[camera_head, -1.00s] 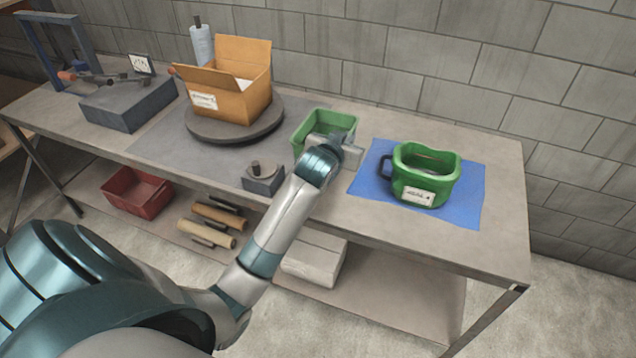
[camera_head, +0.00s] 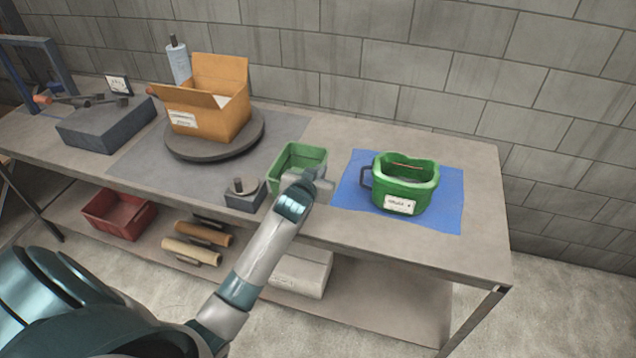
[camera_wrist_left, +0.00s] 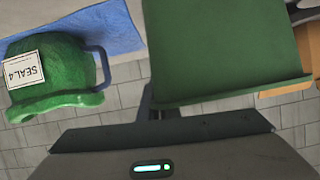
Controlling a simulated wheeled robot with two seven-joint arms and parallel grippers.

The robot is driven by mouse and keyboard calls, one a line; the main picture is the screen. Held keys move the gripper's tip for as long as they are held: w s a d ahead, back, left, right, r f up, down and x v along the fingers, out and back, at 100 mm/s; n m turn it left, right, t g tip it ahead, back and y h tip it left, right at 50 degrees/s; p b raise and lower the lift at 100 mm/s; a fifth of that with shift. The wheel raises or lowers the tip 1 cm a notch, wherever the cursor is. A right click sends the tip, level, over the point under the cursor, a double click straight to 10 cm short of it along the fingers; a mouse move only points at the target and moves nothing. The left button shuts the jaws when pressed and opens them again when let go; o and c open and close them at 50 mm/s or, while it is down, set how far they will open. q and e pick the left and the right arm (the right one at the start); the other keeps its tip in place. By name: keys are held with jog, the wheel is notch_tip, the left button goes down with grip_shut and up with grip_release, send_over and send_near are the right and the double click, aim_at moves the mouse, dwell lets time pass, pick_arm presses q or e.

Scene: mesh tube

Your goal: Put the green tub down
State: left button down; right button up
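The green tub (camera_head: 287,158) is an open, rectangular box over the bench, left of the blue mat. My left gripper (camera_head: 318,184) is at its near right side. In the left wrist view the tub's wall (camera_wrist_left: 228,50) fills the upper middle and the gripper fingers (camera_wrist_left: 158,100) meet its rim, closed on it. The tub looks level. Whether its base touches the bench is hidden by my arm and the tub itself. My right gripper is not in view.
A rounded green pot (camera_head: 418,180) with a handle and label stands on the blue mat (camera_head: 448,215), right of the tub. A small block with a knob (camera_head: 243,197) is at lower left. An orange carton (camera_head: 208,118) sits on a round turntable (camera_head: 185,154).

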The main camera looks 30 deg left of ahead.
pick_arm(q)
jog(key=shift+f, duration=0.3)
jog(key=shift+f, duration=0.4)
notch_tip(320, 180, down, 3)
jog(key=shift+f+p, duration=0.15)
jog(key=shift+p, duration=0.3)
jog(key=shift+f, duration=0.1)
jog(key=shift+f, duration=0.15)
jog(key=c, duration=2)
grip_release()
